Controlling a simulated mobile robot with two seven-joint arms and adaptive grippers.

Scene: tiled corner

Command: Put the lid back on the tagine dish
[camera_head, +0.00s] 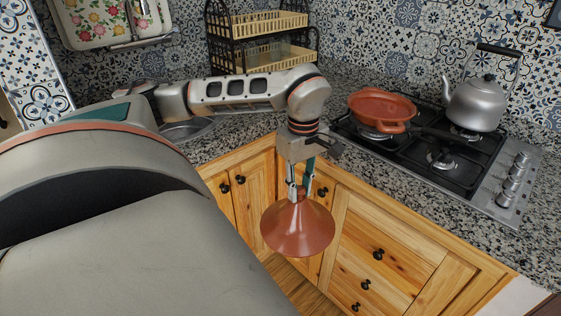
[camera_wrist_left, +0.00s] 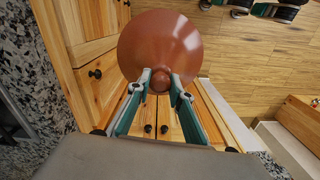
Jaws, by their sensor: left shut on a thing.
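The tagine lid (camera_head: 298,232) is a reddish-brown cone with a knob on top. My left gripper (camera_head: 298,192) points down and is shut on the knob, holding the lid upright in the air in front of the wooden cabinets. In the left wrist view the two fingers of the gripper (camera_wrist_left: 160,86) sit on either side of the knob, with the lid (camera_wrist_left: 158,42) beyond them. The tagine dish (camera_head: 382,108), an orange-red shallow bowl with handles, stands uncovered on a back-left burner of the hob. My right gripper is not in view.
The gas hob (camera_head: 430,165) has a steel kettle (camera_head: 476,103) at its back right and knobs along its right side. A tiered rack (camera_head: 262,38) stands against the tiled wall. The granite counter edge (camera_head: 365,198) lies between the lid and the dish.

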